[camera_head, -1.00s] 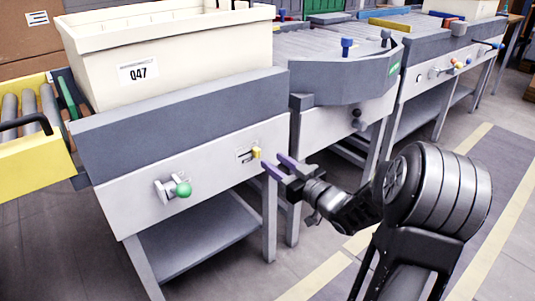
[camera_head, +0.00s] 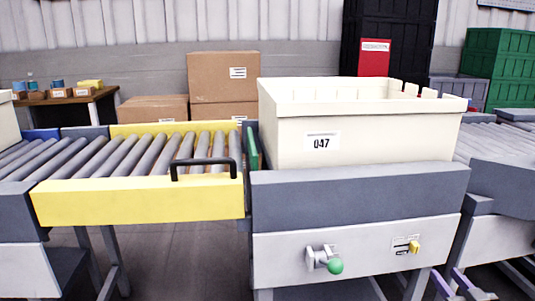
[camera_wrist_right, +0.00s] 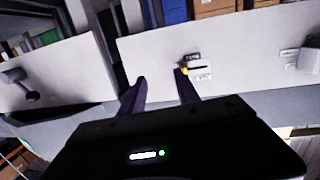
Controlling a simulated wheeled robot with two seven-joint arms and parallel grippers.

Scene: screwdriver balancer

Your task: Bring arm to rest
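My right gripper (camera_head: 450,281) shows only at the bottom right edge of the head view, below the panel with the yellow switch. Its purple fingers stand apart. In the right wrist view the two fingers (camera_wrist_right: 161,88) are spread with nothing between them. The small yellow switch (camera_head: 414,247) sits on the white front panel of the station. In the right wrist view the yellow switch (camera_wrist_right: 185,71) appears close to the tip of the right-hand finger; whether they touch cannot be told. The rest of my right arm is out of the head view. My left gripper is not in view.
A yellow-sided roller conveyor (camera_head: 140,200) with a black handle (camera_head: 203,161) adjoins on the left. Cardboard boxes (camera_head: 223,78) stand behind.

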